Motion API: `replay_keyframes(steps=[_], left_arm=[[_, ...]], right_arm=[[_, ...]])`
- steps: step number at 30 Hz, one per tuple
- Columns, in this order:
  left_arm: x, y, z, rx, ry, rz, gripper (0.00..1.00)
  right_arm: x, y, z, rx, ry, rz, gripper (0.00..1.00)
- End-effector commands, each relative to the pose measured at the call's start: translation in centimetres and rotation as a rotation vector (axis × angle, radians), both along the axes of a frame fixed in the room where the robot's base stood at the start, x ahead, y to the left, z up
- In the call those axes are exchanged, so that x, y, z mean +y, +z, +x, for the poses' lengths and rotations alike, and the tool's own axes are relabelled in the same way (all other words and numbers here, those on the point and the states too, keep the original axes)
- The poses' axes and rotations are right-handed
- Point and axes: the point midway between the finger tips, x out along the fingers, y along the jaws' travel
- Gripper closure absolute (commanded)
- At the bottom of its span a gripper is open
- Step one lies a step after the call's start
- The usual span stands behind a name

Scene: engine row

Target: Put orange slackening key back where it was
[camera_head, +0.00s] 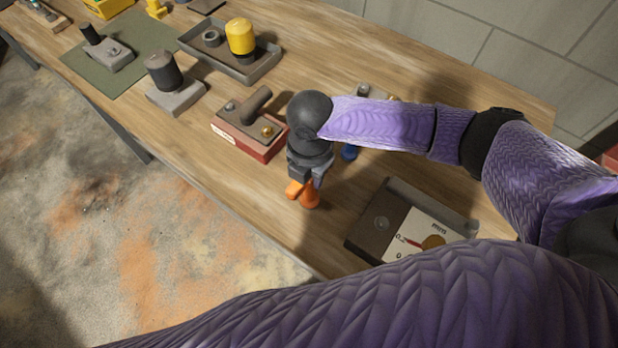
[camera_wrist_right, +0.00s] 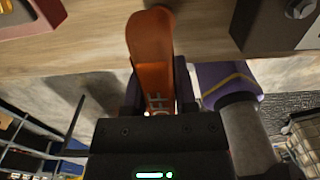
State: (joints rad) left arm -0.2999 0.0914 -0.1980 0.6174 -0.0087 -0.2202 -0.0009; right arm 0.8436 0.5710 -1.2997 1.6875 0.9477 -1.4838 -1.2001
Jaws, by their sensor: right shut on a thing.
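The orange slackening key (camera_head: 308,196) is at the fingertips of my right gripper (camera_head: 305,185), over the front part of the wooden bench. In the right wrist view the key (camera_wrist_right: 150,50) stands up between the two fingers, and the gripper (camera_wrist_right: 158,90) is shut on it. I cannot tell whether the key's far end touches the bench. My left gripper is not in view; a purple sleeve of mine crosses the bottom of the head view.
A red-based block (camera_head: 250,128) with a dark lever lies left of my right gripper. A dark gauge box (camera_head: 385,222) lies to the right. A blue item (camera_head: 349,152) is partly behind my right arm. A tray (camera_head: 225,58) with a yellow-capped part stands farther back. Bare wood (camera_head: 240,185) lies near the front edge.

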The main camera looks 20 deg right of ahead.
Motion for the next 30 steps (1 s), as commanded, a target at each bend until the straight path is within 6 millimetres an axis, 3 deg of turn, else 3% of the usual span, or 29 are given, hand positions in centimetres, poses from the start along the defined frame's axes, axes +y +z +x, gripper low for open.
replay_keyframes(steps=[2, 11, 12, 16, 25, 30], left_arm=[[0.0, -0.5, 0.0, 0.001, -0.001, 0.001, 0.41], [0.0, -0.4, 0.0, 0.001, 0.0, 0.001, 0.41], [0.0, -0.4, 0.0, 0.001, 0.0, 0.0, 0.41], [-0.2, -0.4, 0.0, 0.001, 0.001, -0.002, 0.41], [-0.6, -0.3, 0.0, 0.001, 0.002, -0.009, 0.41], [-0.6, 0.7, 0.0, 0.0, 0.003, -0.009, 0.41]], right_arm=[[0.0, -1.4, 0.0, 0.002, 0.0, -0.001, 1.0], [0.0, -1.5, 0.0, 0.0, 0.0, 0.0, 1.0], [0.0, -1.6, 0.0, 0.001, 0.0, -0.001, 0.59], [0.0, -1.5, 0.0, 0.001, 0.0, -0.001, 0.32], [0.0, -1.3, 0.0, -0.001, 0.0, -0.001, 0.3], [0.0, 2.4, 0.1, -0.004, 0.0, 0.001, 0.3]])
